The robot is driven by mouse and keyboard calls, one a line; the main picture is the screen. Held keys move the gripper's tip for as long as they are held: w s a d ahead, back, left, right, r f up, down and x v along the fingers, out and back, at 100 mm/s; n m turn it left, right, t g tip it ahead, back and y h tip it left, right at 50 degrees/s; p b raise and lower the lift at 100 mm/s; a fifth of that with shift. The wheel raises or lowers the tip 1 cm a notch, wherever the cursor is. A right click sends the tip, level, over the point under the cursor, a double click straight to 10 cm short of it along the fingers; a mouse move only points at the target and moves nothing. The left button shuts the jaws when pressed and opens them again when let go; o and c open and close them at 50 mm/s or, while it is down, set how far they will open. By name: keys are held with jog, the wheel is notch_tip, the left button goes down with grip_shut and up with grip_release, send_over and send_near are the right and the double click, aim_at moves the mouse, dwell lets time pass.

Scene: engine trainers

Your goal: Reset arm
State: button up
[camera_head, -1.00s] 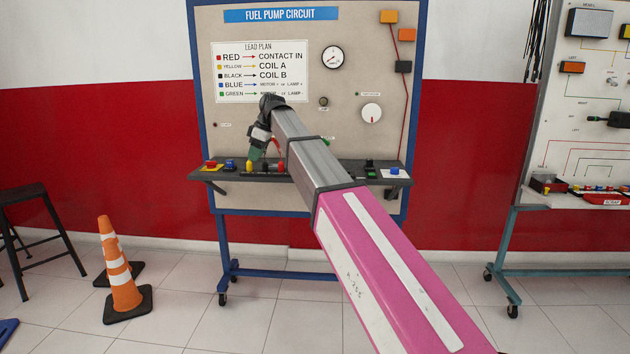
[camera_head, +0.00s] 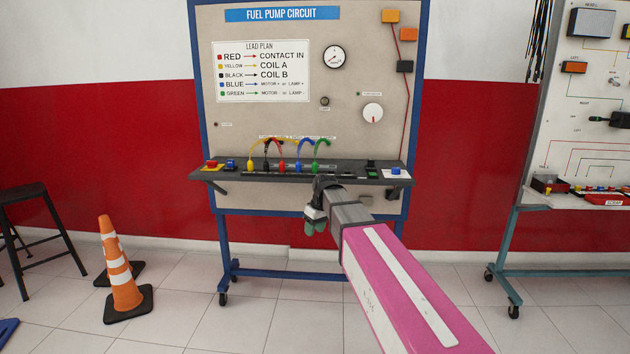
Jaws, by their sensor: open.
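My gripper (camera_head: 314,229) is at the end of my pink and grey arm, below and in front of the shelf of the fuel pump circuit board (camera_head: 260,130). Its green-tipped fingers point down, apart from the shelf, with nothing seen between them. Several coloured leads stand in a row on the shelf (camera_head: 210,174): a yellow lead (camera_head: 250,166), a black lead (camera_head: 266,163), a red lead (camera_head: 281,164), a blue lead (camera_head: 299,163) and a green lead (camera_head: 315,163). Each arches back toward the panel.
An orange cone (camera_head: 121,275) stands on the floor at left, near a dark stool (camera_head: 30,195). A second trainer board (camera_head: 590,110) stands at right. The tiled floor between the two boards is clear.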

jog(key=s+d+f+m+h, duration=0.2)
jog(key=s+d+f+m, duration=0.6)
jog(key=s+d+f, duration=1.1)
jog(key=shift+s+f+m+g, duration=0.15)
jog(key=shift+f+m+g, duration=0.15)
jog(key=shift+g, duration=0.1)
